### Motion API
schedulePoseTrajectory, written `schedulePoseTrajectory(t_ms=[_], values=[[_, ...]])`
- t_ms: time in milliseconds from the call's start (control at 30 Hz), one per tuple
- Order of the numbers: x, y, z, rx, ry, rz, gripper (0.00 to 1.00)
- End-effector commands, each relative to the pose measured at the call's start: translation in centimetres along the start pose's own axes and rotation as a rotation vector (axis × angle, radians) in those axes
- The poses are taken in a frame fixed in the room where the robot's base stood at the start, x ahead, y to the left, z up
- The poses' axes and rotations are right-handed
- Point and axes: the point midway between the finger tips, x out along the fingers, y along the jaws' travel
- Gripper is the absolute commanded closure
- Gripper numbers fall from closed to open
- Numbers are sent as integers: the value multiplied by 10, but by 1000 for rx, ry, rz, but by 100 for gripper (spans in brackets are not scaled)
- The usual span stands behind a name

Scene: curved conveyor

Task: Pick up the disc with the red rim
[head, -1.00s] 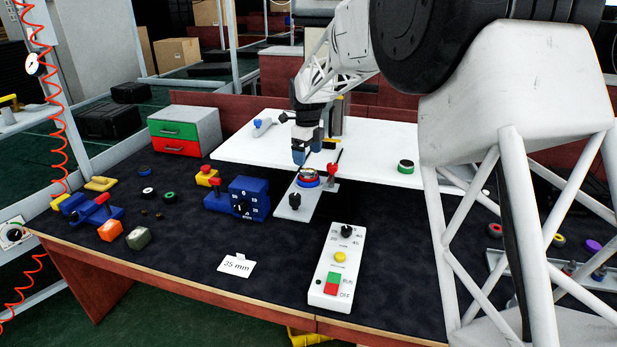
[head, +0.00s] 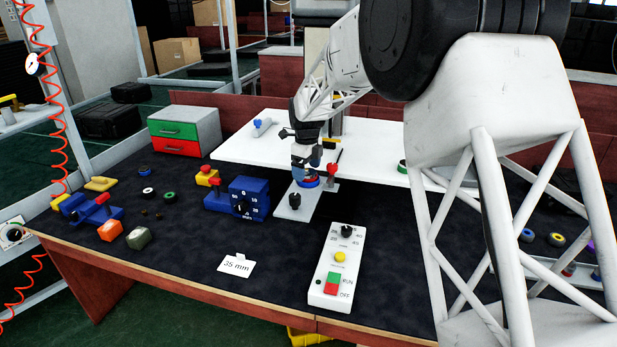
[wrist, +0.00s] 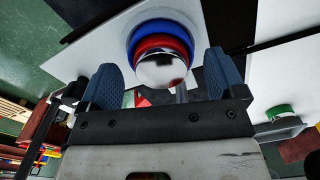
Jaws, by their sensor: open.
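The disc with the red rim (wrist: 160,60) has a shiny silver top and sits on a blue ring (wrist: 160,30) in the wrist view. In the head view the blue ring (head: 309,183) shows on the white plate (head: 296,205), while the disc is mostly hidden by my gripper (head: 306,168). My gripper is open directly above the disc. In the wrist view its two blue fingers (wrist: 162,66) stand on either side of the disc, with visible gaps. They do not appear to touch it.
A red-topped post (head: 332,171) stands close to the right of the disc. A black knob (head: 294,201) is on the plate in front. A blue dial box (head: 247,198) stands to the left, and a control box (head: 337,270) in front.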

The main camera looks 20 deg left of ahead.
Motion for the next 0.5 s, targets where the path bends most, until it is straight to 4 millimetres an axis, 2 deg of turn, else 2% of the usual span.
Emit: schedulePoseTrajectory(t_ms=[133,500], values=[[8,0,0,0,0,0,11],[9,0,0,0,0,0,11]])
